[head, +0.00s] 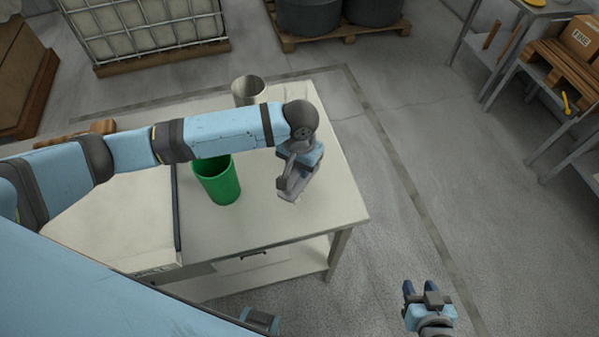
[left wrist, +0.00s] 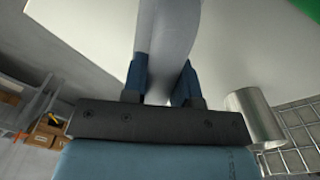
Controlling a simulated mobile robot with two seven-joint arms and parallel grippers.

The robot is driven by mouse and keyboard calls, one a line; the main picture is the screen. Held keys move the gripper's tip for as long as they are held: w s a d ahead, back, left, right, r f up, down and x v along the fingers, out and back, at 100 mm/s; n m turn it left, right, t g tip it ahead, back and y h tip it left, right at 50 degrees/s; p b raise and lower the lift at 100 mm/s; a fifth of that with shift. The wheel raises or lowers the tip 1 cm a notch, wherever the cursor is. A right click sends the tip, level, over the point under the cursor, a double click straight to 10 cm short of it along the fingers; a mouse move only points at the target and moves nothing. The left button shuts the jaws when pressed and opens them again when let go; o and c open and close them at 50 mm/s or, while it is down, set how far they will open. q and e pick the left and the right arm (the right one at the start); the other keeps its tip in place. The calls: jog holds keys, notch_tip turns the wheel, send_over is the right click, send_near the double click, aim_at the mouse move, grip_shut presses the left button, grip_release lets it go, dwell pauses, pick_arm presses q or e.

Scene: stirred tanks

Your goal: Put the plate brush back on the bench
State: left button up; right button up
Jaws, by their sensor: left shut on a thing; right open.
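My left gripper (head: 296,178) is over the right part of the pale bench (head: 335,210). In the left wrist view its blue fingers (left wrist: 162,85) are shut on a smooth grey piece, which I take to be the plate brush (left wrist: 170,30). The brush runs up out of that frame, so its far end is hidden there. In the head view the gripper mostly covers it, and I cannot tell whether it touches the bench top. My right gripper (head: 421,290) is open and empty, away from the bench over the floor.
A green bin (head: 218,182) stands on the bench left of my left gripper. A metal cup (head: 248,92) stands at its back edge; it also shows in the left wrist view (left wrist: 254,118). The bench's front right corner is clear. A side table with boxes (head: 578,45) is far right.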

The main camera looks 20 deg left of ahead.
pick_arm(q)
notch_tip(320, 180, down, 4)
jog(key=shift+r, duration=0.2)
jog(key=shift+f, duration=0.1)
jog(key=o, duration=0.9)
jog(key=shift+f, duration=0.1)
jog(key=shift+r, duration=0.2)
notch_tip(320, 180, up, 12)
jog(key=shift+s+f, duration=0.1)
jog(key=shift+f, duration=0.05)
